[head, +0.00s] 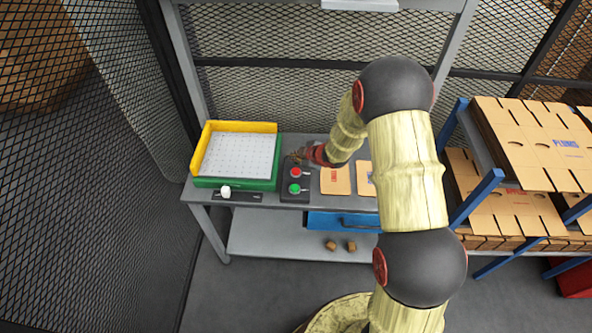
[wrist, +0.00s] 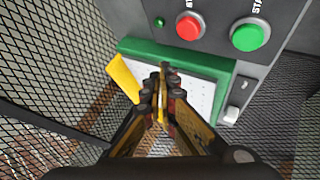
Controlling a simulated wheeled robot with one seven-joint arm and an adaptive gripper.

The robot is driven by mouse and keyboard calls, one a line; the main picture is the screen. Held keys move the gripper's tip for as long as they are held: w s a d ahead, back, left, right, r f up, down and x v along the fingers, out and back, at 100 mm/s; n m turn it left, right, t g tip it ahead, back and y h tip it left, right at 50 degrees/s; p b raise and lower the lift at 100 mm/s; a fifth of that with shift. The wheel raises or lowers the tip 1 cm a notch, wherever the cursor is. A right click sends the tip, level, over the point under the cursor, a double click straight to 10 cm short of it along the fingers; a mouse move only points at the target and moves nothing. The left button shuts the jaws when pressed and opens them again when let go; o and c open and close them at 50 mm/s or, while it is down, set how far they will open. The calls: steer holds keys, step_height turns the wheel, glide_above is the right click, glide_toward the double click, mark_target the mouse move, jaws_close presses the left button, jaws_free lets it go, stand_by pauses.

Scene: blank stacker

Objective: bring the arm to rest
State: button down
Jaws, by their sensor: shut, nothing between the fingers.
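My gripper (head: 299,156) is shut and empty at the end of my arm. In the head view it is above the back end of the dark button box on the grey workbench (head: 212,197). In the wrist view its fingertips (wrist: 164,76) meet in front of the green-edged tray. My arm reaches forward across the right half of the bench and hides part of it. The gap between gripper and box is hard to tell.
The button box (head: 295,198) has red (head: 295,172) and green (head: 294,188) buttons. A green tray with a yellow rim (head: 232,126) stands left, near a white-knobbed switch (head: 226,191). Flat cardboard blanks (head: 335,181) lie right of the box. A shelf of blanks (head: 540,140) stands right; mesh walls enclose the left and back.

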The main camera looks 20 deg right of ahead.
steer(key=shift+d, duration=0.1)
stand_by(0.5)
steer(key=s+d+f+m+g+h, duration=0.1)
steer(key=s+d, duration=0.1)
steer(key=s+d+f+m+g+h, duration=0.1)
steer(key=s+d+f, duration=0.1)
steer(key=s+d+f+m+h, duration=0.1)
steer(key=s+d, duration=0.1)
steer(key=shift+s+d+f+m+g, duration=0.2)
steer(key=shift+s+f+m+g, duration=0.15)
steer(key=shift+m+g, duration=0.05)
steer(key=s+d+r+m+g+h+b, duration=0.3)
steer(key=s+r+m, duration=0.4)
steer(key=s+r, duration=0.8)
steer(key=s+a+r+m+t+y+b, duration=0.1)
steer(key=s+a+r, duration=0.3)
steer(key=s+r, duration=0.4)
steer(key=s+a+r+m+t+y+b, duration=0.1)
steer(key=s+a+r+m+t, duration=0.1)
steer(key=s+a+r, duration=0.3)
steer(key=s+r, duration=0.3)
steer(key=s, duration=0.2)
steer(key=shift+s+r+b, duration=0.15)
steer(key=shift+s+b, duration=0.15)
steer(key=shift+b, duration=0.1)
steer(key=c, duration=2.6)
jaws_free()
